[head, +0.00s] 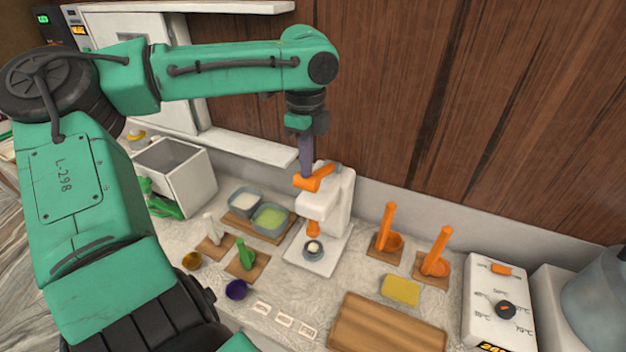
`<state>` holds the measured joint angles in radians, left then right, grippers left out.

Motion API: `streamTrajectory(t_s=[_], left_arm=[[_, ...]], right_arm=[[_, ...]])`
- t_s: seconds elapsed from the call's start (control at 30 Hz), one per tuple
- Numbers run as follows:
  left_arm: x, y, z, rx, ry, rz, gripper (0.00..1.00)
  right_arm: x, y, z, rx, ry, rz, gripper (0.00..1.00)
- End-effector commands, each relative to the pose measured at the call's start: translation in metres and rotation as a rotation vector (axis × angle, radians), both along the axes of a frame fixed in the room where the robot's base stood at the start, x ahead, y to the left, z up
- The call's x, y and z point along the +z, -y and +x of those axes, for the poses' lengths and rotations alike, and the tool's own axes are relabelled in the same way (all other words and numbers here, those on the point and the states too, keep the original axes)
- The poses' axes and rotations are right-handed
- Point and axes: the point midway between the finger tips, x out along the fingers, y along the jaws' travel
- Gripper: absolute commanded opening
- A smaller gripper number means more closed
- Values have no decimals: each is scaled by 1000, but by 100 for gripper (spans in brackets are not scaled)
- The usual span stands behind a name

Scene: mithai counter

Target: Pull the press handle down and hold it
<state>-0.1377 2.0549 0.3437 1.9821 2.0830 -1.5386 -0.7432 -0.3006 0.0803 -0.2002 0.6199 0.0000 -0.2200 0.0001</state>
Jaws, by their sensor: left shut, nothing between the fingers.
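The white press (341,200) stands near the wall at the middle of the counter. Its orange handle (322,178) slants across the top, lower at its left end. My left gripper (306,174) comes straight down from above, shut with nothing held, its fingertips at the handle's left end. They overlap the handle in the picture; I cannot tell whether they touch it. Below the press's orange nozzle (313,229), a small grey cup (313,249) with pale content sits on the press base (318,263). My right gripper is not in view.
Left of the press is a wooden tray (243,230) with two grey tubs. Right are orange upright tools (388,225), a yellow block (401,290), a wooden board (385,325) and a white dial unit (500,300). A white shelf (245,148) runs behind my left arm.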

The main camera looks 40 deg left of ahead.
Motion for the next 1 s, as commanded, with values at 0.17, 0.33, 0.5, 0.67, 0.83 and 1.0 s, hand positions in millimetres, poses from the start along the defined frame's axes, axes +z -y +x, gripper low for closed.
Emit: streamTrajectory(t_s=[0.17,0.33,0.5,0.67,0.83,1.0], left_arm=[[0,0,0,1,2,1,0],[-5,0,-1,1,1,0,0],[-15,1,-3,0,2,-2,0],[-23,2,-5,0,2,0,0],[-23,2,-5,1,2,0,0],[-24,2,-5,1,1,-1,0]], right_arm=[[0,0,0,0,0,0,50],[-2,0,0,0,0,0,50],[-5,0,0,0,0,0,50],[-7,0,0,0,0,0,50],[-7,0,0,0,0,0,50],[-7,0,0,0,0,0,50]])
